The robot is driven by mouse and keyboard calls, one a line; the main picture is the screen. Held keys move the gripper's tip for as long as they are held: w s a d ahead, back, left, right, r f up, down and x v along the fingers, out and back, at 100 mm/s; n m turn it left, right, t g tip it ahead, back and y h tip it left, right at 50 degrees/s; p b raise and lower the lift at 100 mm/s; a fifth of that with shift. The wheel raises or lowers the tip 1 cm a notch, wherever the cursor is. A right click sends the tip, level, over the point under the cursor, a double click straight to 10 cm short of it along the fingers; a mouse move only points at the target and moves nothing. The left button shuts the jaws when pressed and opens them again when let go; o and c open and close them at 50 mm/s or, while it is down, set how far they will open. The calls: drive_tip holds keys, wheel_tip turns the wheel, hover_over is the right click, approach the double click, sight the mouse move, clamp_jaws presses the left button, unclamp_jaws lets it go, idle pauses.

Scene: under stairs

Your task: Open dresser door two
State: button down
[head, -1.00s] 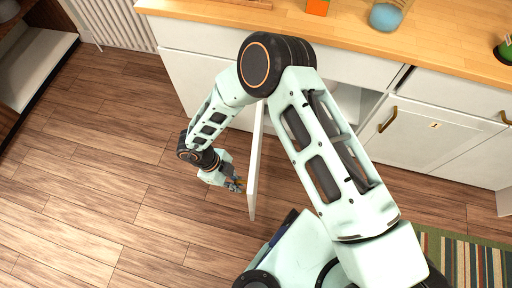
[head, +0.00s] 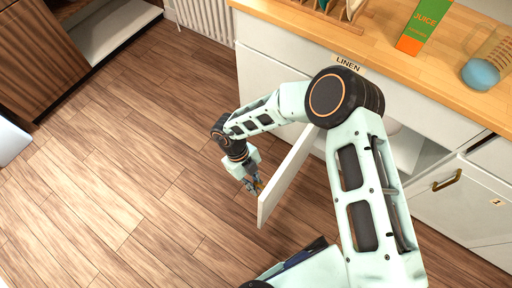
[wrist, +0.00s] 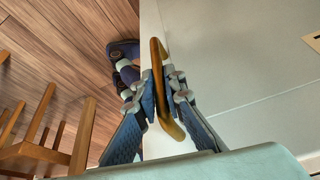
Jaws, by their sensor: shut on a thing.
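The dresser (head: 400,100) has a white front and a wooden top. One of its doors (head: 287,172) stands swung outward, seen nearly edge-on in the head view, and the open compartment (head: 408,146) shows to its right behind my arm. My gripper (head: 255,185) is at the free end of this door, on its left side. In the wrist view my gripper (wrist: 162,92) is shut on the brass handle (wrist: 157,55), with a finger on each side of it. The door's pale face (wrist: 215,45) lies beside the handle. I cannot read a number on this door.
Another door with a brass handle (head: 446,181) and a label is shut at the right. A juice carton (head: 424,27) and a glass beaker (head: 487,63) stand on the top. Wooden floor (head: 130,180) is clear left of the door. A wooden chair (wrist: 50,140) shows in the wrist view.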

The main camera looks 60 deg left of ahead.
drive_tip(key=c, duration=2)
unclamp_jaws()
drive_tip(key=v, duration=1.2)
drive_tip(key=shift+s, duration=0.1)
